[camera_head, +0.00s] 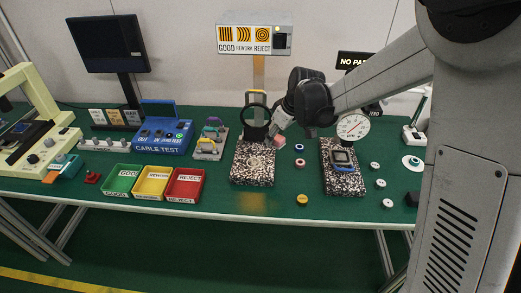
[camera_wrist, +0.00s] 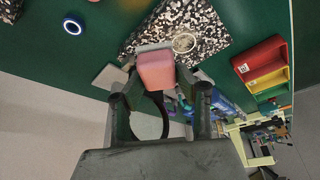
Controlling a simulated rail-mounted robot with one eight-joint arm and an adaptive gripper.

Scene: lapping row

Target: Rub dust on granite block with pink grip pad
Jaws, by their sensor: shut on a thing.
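My gripper (camera_wrist: 155,82) is shut on the pink grip pad (camera_wrist: 156,69), which sits between its fingers in the wrist view. The speckled black-and-white granite block (camera_wrist: 205,22) lies beyond the pad, with a pale round dust patch (camera_wrist: 183,42) on it. In the head view the granite block (camera_head: 240,176) lies flat on the bench, and the dust patch (camera_head: 255,163) shows on its top. My gripper (camera_head: 276,128) is at the block's back right, with the pink pad (camera_head: 279,141) at its tip. I cannot tell whether the pad touches the block.
A black-ringed magnifier (camera_head: 256,103) stands behind the block. A second granite block (camera_head: 348,186) with a dial gauge (camera_head: 353,127) is to the right. Red (camera_head: 185,185), yellow and green bins are to the left. Small round pieces lie between and beside the blocks.

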